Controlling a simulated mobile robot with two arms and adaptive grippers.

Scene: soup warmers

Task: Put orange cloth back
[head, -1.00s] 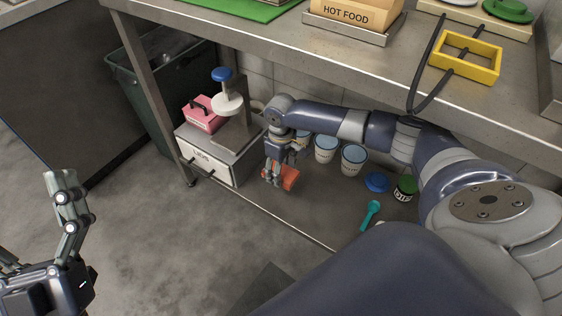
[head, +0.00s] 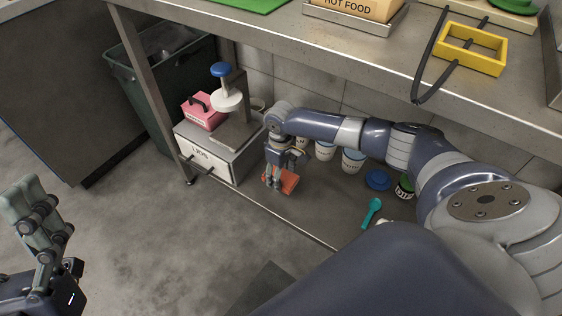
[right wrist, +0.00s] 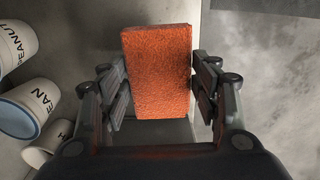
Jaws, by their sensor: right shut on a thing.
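The orange cloth (head: 289,183), a thick rectangular block in shape, is at the lower shelf beneath the steel counter. My right gripper (head: 274,184) reaches down to it from above and is shut on it. In the right wrist view the orange cloth (right wrist: 158,72) sits between the two fingers of my right gripper (right wrist: 160,88). Whether the cloth touches the shelf is unclear. My left gripper (head: 30,205) is raised at the lower left, away from the shelf, with no object visible in it; its fingers overlap from this angle.
The LIDS box (head: 208,160) with a pink case (head: 204,112) stands left of the cloth. Paper cups (head: 353,160), a blue lid (head: 377,180), a green-lidded jar (head: 405,187) and a teal spoon (head: 371,213) are to its right. The counter (head: 330,50) hangs above.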

